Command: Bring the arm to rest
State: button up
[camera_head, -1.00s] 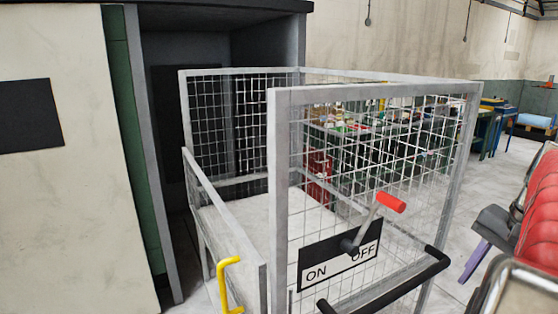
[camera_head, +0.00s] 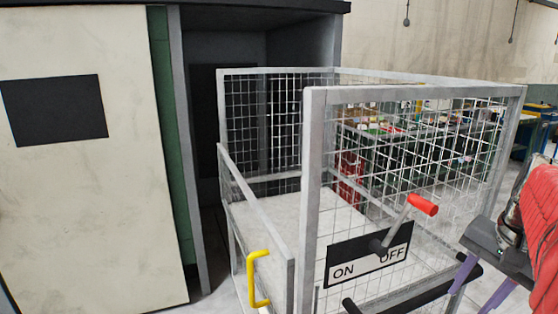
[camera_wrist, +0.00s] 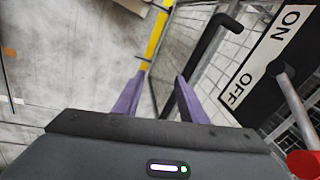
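My gripper (camera_head: 480,290) hangs at the lower right of the head view, below my red-covered arm. Its two purple fingers are apart with nothing between them, as the wrist view (camera_wrist: 160,78) also shows. It is to the right of the mesh cage (camera_head: 315,200) and its black bar handle (camera_head: 425,294). In the wrist view the handle (camera_wrist: 222,32) lies beyond the fingers, to the right. I cannot tell the exact distance between the fingers and the handle.
A lever with a red grip (camera_head: 423,205) sticks out from the ON/OFF plate (camera_head: 368,254) on the cage front. A yellow handle (camera_head: 258,279) is on the low gate. A pale panel (camera_head: 85,190) stands at left. In the wrist view, grey floor (camera_wrist: 75,60) is open at left.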

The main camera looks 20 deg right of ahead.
jog(key=w+a+f+n, duration=0.2)
jog(key=w+a+n, duration=0.35)
jog(key=a, duration=0.65)
jog(key=s+a+f+n+t, duration=0.1)
jog(key=a+n, duration=0.3)
jog(key=a, duration=0.5)
jog(key=s+a+f+n+t, duration=0.2)
jog(key=a+f+n, duration=0.1)
jog(key=a, duration=0.6)
jog(key=shift+s+a+f+n, duration=0.15)
jog(key=shift+a+n, duration=0.25)
jog(key=shift+n, duration=0.35)
jog(key=shift+c, duration=0.2)
